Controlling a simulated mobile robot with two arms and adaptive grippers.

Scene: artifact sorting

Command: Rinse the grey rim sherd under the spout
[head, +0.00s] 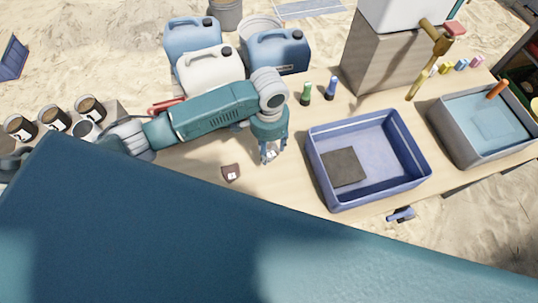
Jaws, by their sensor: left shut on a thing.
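My left gripper (270,153) is shut on a small greyish piece, mostly hidden by the fingers. It looks like the grey rim sherd, but is too small to make out clearly. The gripper points down over the table, left of the blue basin (318,170). The brass spout (437,40) sticks out from the white tank (400,12) at the upper right, well away from the gripper. My right gripper is not in view.
A brown sherd with a white label (230,173) lies left of the gripper. A dark mat (343,167) lies in the basin. A grey tub of water (440,122) stands at right. Green (306,93) and blue (331,88) bottles and jerrycans (210,72) stand behind.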

